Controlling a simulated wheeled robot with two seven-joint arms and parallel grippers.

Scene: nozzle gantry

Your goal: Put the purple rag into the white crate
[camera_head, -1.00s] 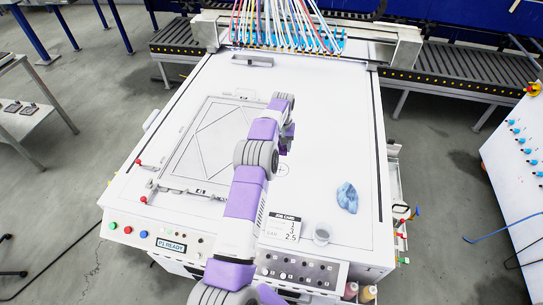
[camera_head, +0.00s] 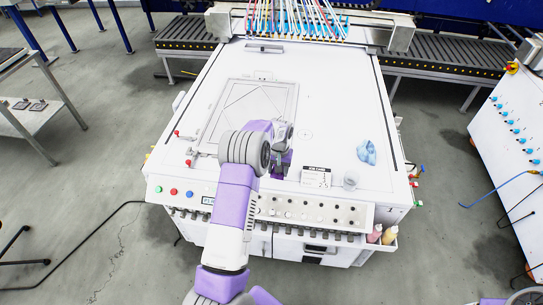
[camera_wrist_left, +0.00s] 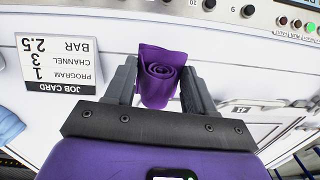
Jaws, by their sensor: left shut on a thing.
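The purple rag (camera_wrist_left: 160,76) is a rolled bundle with its spiral end showing in the left wrist view. My left gripper (camera_wrist_left: 158,88) is shut on it, one dark finger on each side. In the head view my left gripper (camera_head: 281,165) is over the white table, near its front edge and left of the job card (camera_head: 315,176). The rag is mostly hidden there by the gripper and arm. I cannot pick out a clear white crate; a small white bin (camera_head: 377,246) holding bottles hangs at the table's front right. My right gripper is not in view.
A light blue crumpled cloth (camera_head: 367,152) and a grey cup (camera_head: 350,181) are on the table (camera_head: 335,105) at the right. Coloured hoses (camera_head: 295,17) hang from the gantry at the back. A button panel (camera_head: 310,209) runs along the front edge.

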